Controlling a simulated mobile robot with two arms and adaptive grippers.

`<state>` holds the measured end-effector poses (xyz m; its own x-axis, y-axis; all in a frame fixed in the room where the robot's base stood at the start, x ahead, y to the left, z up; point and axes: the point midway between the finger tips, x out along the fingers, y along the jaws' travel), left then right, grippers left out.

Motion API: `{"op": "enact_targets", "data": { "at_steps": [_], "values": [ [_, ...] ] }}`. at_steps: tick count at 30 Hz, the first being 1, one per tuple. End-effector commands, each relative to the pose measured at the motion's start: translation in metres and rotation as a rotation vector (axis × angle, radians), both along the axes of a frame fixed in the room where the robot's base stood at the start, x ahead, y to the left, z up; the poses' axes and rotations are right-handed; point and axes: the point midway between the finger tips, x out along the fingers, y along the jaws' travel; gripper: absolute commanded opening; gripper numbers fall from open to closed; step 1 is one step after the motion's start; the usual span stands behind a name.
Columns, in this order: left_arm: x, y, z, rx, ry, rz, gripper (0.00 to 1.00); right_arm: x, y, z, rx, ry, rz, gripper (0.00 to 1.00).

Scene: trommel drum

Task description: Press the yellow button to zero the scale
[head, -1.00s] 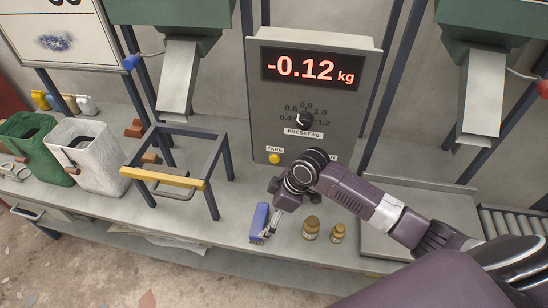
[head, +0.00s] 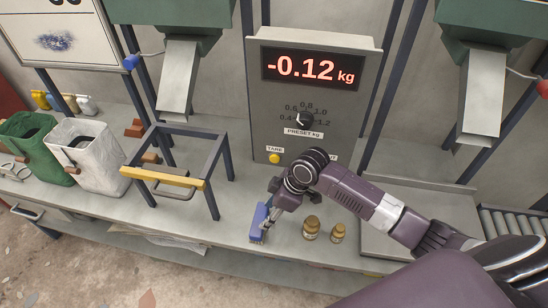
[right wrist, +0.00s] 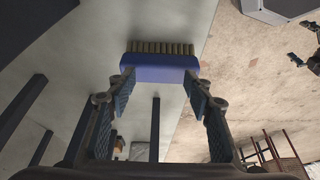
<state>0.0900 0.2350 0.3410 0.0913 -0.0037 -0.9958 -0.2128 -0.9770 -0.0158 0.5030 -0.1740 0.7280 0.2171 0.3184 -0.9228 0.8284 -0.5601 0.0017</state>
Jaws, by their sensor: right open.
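The yellow button (head: 274,158) is on the lower left of the grey scale box (head: 335,125), under a TARE label. The red display (head: 312,70) reads -0.12 kg. My right gripper (head: 266,222) is low over the bench, in front of and below the button and apart from it. It is open at a blue brush (head: 257,226). In the right wrist view the brush (right wrist: 160,68) lies across the fingertips, bristles facing away; contact cannot be told. My right wrist covers part of the box's lower front. My left gripper is not in view.
Two small brown weights (head: 311,228) stand on the bench right of my right gripper. A frame with a yellow bar (head: 165,178) stands to the left. A knob (head: 304,119) sits above the button. Chutes (head: 180,80) hang on both sides.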

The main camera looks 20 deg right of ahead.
Motion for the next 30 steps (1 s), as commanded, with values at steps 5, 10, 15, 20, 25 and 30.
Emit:
{"op": "enact_targets", "data": {
  "at_steps": [5,10,15,20,25,30],
  "values": [
    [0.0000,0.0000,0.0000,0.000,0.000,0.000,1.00,0.0000,0.0000,0.0000,0.000,0.000,0.000,0.25],
    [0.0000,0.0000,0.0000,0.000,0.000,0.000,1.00,0.0000,0.0000,0.0000,0.000,0.000,0.000,0.06],
    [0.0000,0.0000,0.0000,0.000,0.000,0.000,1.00,0.0000,0.0000,0.0000,0.000,0.000,0.000,0.00],
    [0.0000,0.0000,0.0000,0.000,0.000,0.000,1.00,0.0000,0.0000,0.0000,0.000,0.000,0.000,0.00],
    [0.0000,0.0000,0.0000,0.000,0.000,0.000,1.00,0.0000,0.0000,0.0000,0.000,0.000,0.000,0.00],
    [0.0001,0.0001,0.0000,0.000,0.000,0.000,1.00,0.0000,0.0000,0.0000,0.000,0.000,0.000,0.00]
  ]
}}
